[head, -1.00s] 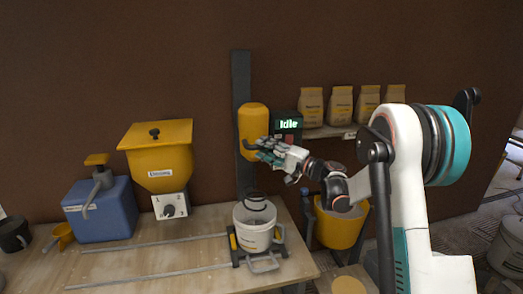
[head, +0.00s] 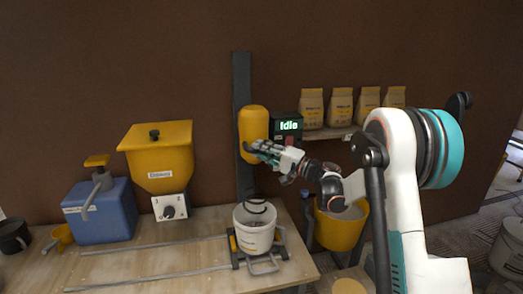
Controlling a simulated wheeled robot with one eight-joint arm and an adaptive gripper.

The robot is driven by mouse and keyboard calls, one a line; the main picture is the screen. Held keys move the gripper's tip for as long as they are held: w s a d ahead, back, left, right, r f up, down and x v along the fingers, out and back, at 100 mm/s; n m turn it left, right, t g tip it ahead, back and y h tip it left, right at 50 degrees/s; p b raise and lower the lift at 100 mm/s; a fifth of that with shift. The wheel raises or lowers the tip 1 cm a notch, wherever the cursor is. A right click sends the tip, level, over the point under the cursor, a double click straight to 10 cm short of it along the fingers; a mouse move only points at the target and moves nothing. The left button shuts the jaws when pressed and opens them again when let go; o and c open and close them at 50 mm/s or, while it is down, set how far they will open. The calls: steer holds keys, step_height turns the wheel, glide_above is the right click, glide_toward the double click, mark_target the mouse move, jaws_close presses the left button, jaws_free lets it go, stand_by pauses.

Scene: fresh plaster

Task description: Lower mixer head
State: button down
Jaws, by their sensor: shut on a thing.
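The yellow mixer head (head: 253,124) sits on a dark upright column (head: 241,75) behind the workbench. Its wire whisk (head: 256,206) hangs below it, at the mouth of a white bucket (head: 254,236), with its lower part hidden inside. My gripper (head: 257,152) is at the lower front of the mixer head, shut on it. The fingers hide the exact place of the grip. A display reading "Idle" (head: 288,125) is just right of the head.
The bucket stands in a dark holder (head: 266,265) at the end of two rails (head: 150,277). A yellow hopper (head: 158,160) and a blue pump container (head: 102,208) stand left. A yellow bucket (head: 340,229) is right. Bags (head: 340,107) stand on a shelf.

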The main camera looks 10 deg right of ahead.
step_height(320, 180, down, 19)
steer(key=b, duration=0.9)
steer(key=shift+r, duration=0.2)
steer(key=shift+s, duration=0.1)
steer(key=c, duration=1.5)
jaws_free()
steer(key=shift+f, duration=0.1)
steer(key=shift+d, duration=0.1)
steer(key=v, duration=1.2)
